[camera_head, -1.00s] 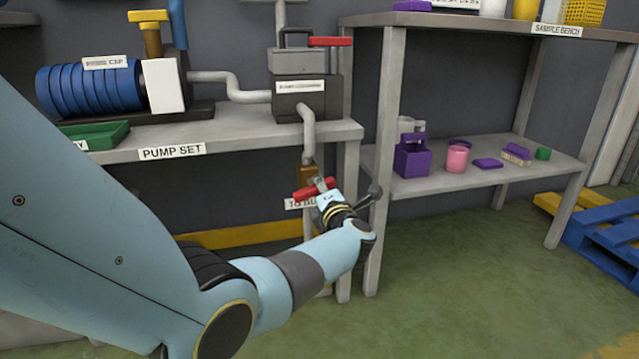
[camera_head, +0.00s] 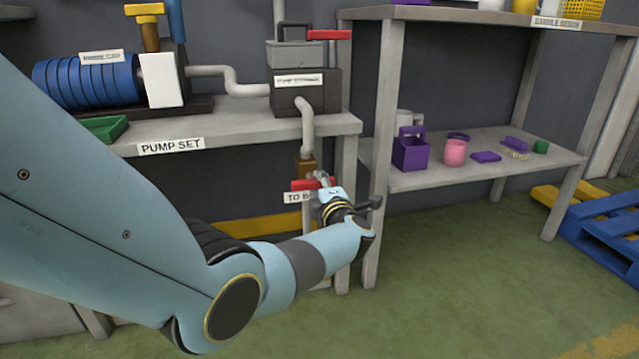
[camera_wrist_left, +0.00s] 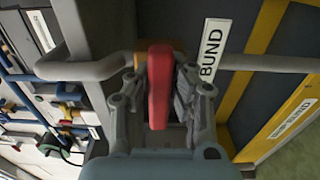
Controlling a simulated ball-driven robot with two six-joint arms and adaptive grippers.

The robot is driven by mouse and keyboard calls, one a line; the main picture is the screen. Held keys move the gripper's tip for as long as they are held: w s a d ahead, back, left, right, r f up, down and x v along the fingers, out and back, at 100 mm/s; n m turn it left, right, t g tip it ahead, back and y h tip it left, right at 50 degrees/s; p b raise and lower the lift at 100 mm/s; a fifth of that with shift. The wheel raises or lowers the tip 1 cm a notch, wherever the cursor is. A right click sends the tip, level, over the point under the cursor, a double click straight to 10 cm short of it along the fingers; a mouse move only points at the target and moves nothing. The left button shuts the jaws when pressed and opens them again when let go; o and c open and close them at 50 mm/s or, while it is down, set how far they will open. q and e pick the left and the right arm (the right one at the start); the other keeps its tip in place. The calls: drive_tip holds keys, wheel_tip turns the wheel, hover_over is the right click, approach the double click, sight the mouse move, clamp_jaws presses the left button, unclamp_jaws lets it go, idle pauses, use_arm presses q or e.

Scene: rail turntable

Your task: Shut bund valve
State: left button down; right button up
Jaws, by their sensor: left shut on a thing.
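The bund valve's red handle (camera_head: 300,185) sits on a pipe below the pump bench, under a brown fitting (camera_head: 306,168). In the left wrist view the red handle (camera_wrist_left: 159,88) stands between my two fingers. My left gripper (camera_head: 322,182) is shut on this handle, and its fingers (camera_wrist_left: 160,100) lie along both sides of it. In the head view the handle looks nearly level, and my wrist partly hides it and the pipe below. A white "BUND" label (camera_wrist_left: 211,48) is beside the pipe. My right gripper is not in view.
The pump set bench (camera_head: 235,123) is above and left of the valve. Its grey leg (camera_head: 343,240) stands close to my wrist. A shelf (camera_head: 480,165) with purple and pink items is to the right. Blue pallets (camera_head: 605,225) lie at the far right. Green floor (camera_head: 450,270) is clear.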

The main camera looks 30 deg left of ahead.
use_arm(q)
drive_tip(key=shift+f, duration=0.1)
drive_tip(key=c, duration=1.2)
unclamp_jaws()
drive_tip(key=shift+o, duration=0.2)
drive_tip(key=v, duration=1.2)
